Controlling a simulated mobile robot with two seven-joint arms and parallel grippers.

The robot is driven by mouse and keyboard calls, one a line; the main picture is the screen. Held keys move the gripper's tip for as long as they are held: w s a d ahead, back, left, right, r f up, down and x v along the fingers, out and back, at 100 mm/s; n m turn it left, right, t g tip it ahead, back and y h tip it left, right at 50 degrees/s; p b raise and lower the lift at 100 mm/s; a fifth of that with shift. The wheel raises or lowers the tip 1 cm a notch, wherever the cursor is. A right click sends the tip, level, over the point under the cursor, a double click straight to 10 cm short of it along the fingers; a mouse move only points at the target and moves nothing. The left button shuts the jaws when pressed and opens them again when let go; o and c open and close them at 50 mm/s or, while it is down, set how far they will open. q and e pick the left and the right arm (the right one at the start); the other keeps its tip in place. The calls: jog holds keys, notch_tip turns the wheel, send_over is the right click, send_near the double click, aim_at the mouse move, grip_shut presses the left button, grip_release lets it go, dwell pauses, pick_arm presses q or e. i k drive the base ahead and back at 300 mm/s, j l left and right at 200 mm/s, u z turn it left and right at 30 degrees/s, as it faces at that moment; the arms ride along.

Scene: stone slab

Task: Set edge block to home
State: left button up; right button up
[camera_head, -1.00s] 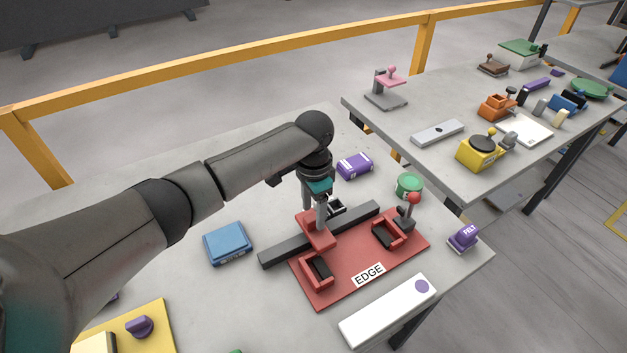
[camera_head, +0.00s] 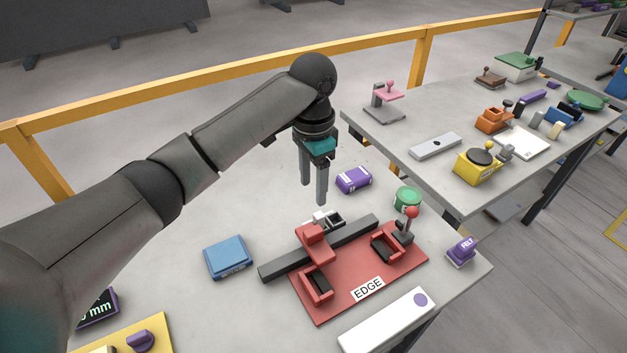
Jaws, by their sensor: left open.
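The edge fixture is a red plate (camera_head: 345,283) labelled EDGE, near the table's front right. A dark grey bar (camera_head: 284,265) lies along its back edge. A red block (camera_head: 313,240) sits over the bar. Two red cradles with dark inserts stand on the plate, one at the front left (camera_head: 316,287) and one at the right (camera_head: 384,246). A lever with a red knob (camera_head: 411,213) stands at the plate's right corner. My left gripper (camera_head: 314,200) is open and empty, pointing down above and behind the red block, apart from it. My right gripper is out of view.
A blue box (camera_head: 227,257) lies left of the bar. A purple box (camera_head: 353,179), a green round tin (camera_head: 407,198) and a purple FELT block (camera_head: 461,251) stand behind and right. A white bar (camera_head: 386,320) lies in front. A second table (camera_head: 400,178) stands beyond.

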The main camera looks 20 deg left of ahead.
aim_at(311, 235)
jog(key=k+l, duration=0.25)
jog(key=k, duration=0.2)
jog(key=k+l, duration=0.2)
jog(key=k, duration=0.3)
jog(key=k+l, duration=0.25)
jog(key=k, duration=0.2)
